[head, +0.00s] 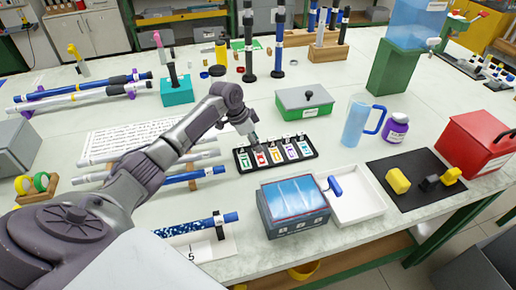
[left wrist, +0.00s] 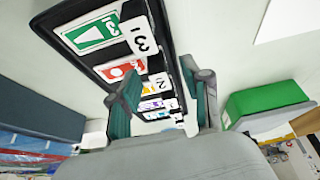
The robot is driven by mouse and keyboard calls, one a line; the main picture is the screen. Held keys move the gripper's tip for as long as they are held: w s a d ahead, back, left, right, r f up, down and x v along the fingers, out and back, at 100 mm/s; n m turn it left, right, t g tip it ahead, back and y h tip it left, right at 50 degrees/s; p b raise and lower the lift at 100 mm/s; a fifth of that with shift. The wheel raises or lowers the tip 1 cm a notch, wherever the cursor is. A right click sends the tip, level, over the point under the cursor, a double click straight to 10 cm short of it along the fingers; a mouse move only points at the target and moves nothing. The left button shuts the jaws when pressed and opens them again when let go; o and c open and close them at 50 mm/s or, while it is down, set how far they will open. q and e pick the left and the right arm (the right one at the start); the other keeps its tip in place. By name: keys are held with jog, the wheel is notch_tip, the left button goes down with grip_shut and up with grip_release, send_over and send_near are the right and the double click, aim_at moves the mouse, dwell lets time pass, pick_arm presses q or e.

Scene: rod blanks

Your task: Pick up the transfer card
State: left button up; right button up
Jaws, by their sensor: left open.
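A black card rack (head: 309,162) lies on the table and holds a row of coloured cards. They include a green card (head: 244,161), a red card (head: 260,159), a yellow card (head: 275,155), a purple card (head: 290,152) and a teal one (head: 304,147). I cannot tell which is the transfer card. My left gripper (head: 252,138) is just above the rack's back edge, near the red card. In the left wrist view its fingers (left wrist: 163,98) are open with nothing held; the green card (left wrist: 92,33) and red card (left wrist: 121,70) show beyond. My right gripper is out of view.
A grey box with a green base (head: 304,101) stands behind the rack. A blue-lidded box (head: 293,205) and white tray (head: 362,205) stand in front. A light blue jug (head: 356,122) is to the right. Rods on supports (head: 190,175) lie left, near my arm.

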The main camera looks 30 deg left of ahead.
pick_arm(q)
jog(key=shift+f, duration=0.15)
grip_shut()
jog(key=r, duration=0.4)
jog(key=shift+w+d+r+b, duration=0.15)
jog(key=shift+d+r+b, duration=0.1)
jog(key=shift+b, duration=0.1)
jog(key=w+d+r, duration=0.1)
jog(key=d+r, duration=0.5)
jog(key=d, duration=0.5)
jog(key=shift+r+b, duration=0.3)
jog(key=shift+b, duration=0.1)
jog(key=shift+d, duration=0.1)
